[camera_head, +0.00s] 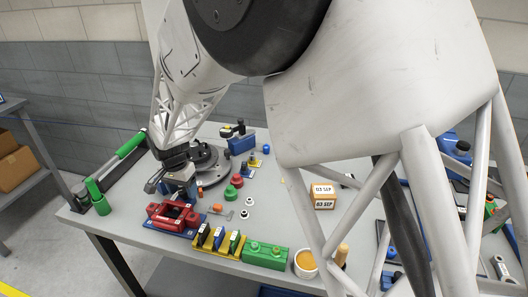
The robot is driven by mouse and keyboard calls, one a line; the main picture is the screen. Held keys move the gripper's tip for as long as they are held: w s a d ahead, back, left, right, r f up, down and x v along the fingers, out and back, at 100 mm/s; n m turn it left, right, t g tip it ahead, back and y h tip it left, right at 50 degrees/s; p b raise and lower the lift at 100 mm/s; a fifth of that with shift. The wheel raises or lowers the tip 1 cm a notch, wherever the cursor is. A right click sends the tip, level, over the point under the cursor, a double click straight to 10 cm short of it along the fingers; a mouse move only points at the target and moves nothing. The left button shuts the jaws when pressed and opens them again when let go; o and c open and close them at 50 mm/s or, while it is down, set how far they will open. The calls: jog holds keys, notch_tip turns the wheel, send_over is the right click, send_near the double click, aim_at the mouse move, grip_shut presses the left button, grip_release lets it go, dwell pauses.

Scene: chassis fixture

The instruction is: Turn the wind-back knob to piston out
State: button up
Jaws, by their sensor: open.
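The red caliper-like fixture (166,217) sits on a blue base near the front left of the table. It has small white labels, too small to read. I cannot pick out the wind-back knob or its pointer for sure; it may be part of this fixture or hidden behind my gripper. My gripper (170,193) is above and just behind the fixture, pointing down, with its jaws open. I see nothing held between them. Whether a finger touches the fixture cannot be told from this angle.
A green-handled bar (131,144) runs along the left table edge. A yellow rack (213,246) with coloured pieces and a green block (265,256) stand at the front. Green and red round knobs (231,193) are right of my gripper. My arm hides much of the right side.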

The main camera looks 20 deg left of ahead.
aim_at(182, 189)
jog(key=shift+m, duration=0.9)
jog(key=shift+r, duration=0.2)
jog(key=r, duration=0.7)
jog(key=shift+a+r, duration=0.25)
jog(key=shift+r, duration=0.05)
jog(key=w+d+r, duration=0.1)
jog(key=d+r, duration=0.3)
jog(key=d, duration=0.9)
jog(key=w+d+r+y, duration=0.1)
jog(key=d+r, duration=0.4)
jog(key=d, duration=0.7)
jog(key=shift+d+t, duration=0.3)
jog(key=shift+d, duration=0.1)
